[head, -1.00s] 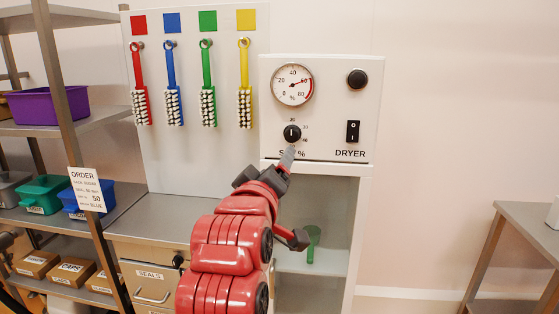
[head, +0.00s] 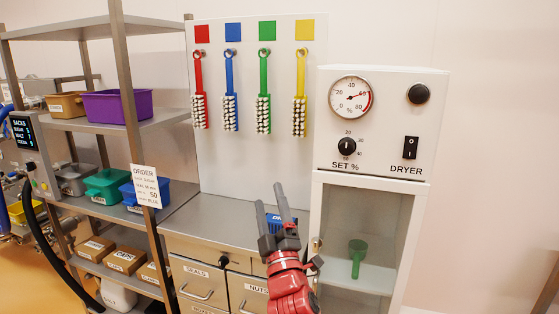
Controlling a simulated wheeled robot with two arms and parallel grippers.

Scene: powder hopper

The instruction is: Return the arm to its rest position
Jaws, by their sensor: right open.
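My right gripper (head: 272,208) is in the lower middle of the head view, in front of the metal counter. Its two grey fingers point up and stand apart with nothing between them. My red right arm (head: 289,287) comes up from the bottom edge. The gripper is left of the dryer panel (head: 383,118) and apart from its set knob (head: 347,146). My left gripper is not in view.
The white dryer cabinet (head: 311,235) stands right of my gripper, with a green scoop (head: 357,257) inside. Several coloured brushes hang on the back board (head: 255,160). Shelving with bins and an order card (head: 145,186) is at left. A blue object (head: 275,222) sits partly hidden behind my gripper.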

